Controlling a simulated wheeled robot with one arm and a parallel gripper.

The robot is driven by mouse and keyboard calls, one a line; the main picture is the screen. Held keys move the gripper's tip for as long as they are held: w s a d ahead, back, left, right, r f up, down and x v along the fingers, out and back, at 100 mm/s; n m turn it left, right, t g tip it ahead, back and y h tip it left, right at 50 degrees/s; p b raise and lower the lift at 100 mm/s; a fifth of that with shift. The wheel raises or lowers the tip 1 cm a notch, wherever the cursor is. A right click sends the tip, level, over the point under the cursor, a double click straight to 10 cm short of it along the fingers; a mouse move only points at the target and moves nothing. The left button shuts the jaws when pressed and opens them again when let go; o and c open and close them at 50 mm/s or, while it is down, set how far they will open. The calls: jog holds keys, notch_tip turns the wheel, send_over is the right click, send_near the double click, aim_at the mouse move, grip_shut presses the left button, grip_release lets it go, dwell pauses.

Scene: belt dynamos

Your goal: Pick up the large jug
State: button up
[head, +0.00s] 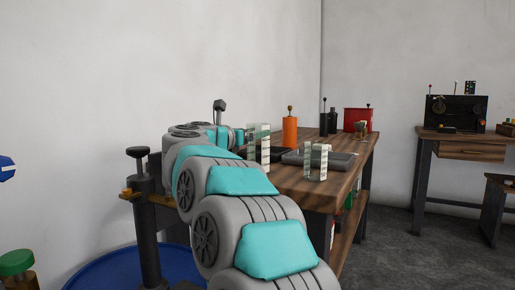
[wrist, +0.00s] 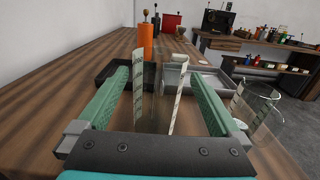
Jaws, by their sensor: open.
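A tall clear jug (wrist: 139,90) with printed scale strips stands upright on the wooden table, between my gripper's fingers in the wrist view; it looks like the large jug. In the head view this jug (head: 264,150) is just right of my gripper (head: 240,137). My gripper (wrist: 160,76) is open, with a green finger on either side of the jug. I see no clear contact, and the clear walls make the exact gap hard to tell. A second clear jug (wrist: 262,108) stands to the right, outside the right finger; in the head view this jug (head: 316,162) is nearer the table's front edge.
A dark tray (wrist: 104,72) lies just beyond the fingers. An orange cylinder (head: 290,131), dark bottles (head: 328,123) and a red box (head: 356,119) stand farther back. The wooden table (wrist: 60,82) is clear on the left. Another bench (head: 463,136) stands at the right.

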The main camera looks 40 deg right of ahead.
jog(key=x, duration=0.1)
jog(key=p+x, duration=0.1)
jog(key=x, duration=0.1)
jog(key=shift+d+r, duration=0.2)
jog(key=shift+d, duration=0.05)
jog(key=shift+w+d+f, duration=0.15)
jog(key=shift+w+d, duration=0.25)
jog(key=shift+d, duration=0.1)
jog(key=shift+c, duration=0.2)
grip_shut()
